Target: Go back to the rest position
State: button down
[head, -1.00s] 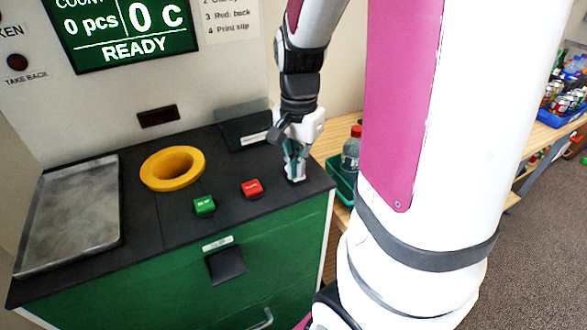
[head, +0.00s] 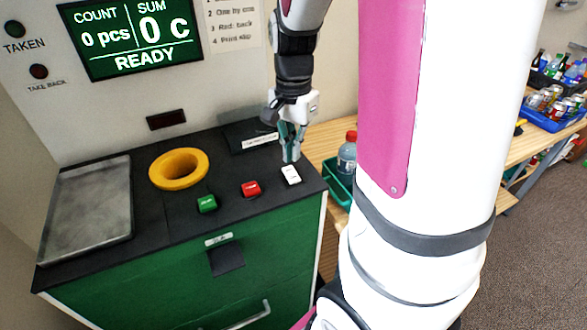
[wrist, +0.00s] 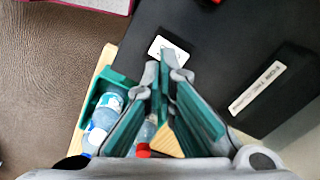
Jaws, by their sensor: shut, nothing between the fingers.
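My gripper (head: 291,157) is shut and empty. In the head view it hangs, fingers down, just above a white button (head: 290,174) at the right end of the machine's black top. The white button also shows beyond the fingertips in the wrist view (wrist: 168,50). My gripper (wrist: 162,88) looks closed there, its fingertips together. I cannot tell from the wrist view how large the gap to the button is.
The black top holds a green button (head: 206,203), a red button (head: 250,188), a yellow ring (head: 179,168) and a metal tray (head: 85,215). A green crate (head: 334,181) with bottles stands right of the machine. The screen (head: 130,38) reads READY, 0 pcs.

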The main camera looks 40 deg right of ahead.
jog(key=shift+r+p, duration=0.3)
jog(key=shift+r, duration=0.25)
jog(key=s+a+r+n+t, duration=0.5)
jog(key=s+a+r+n, duration=0.6)
jog(key=a+r+n, duration=0.2)
jog(key=shift+s+a+n, duration=0.35)
jog(key=shift+a+n, duration=0.75)
jog(key=shift+a, duration=0.45)
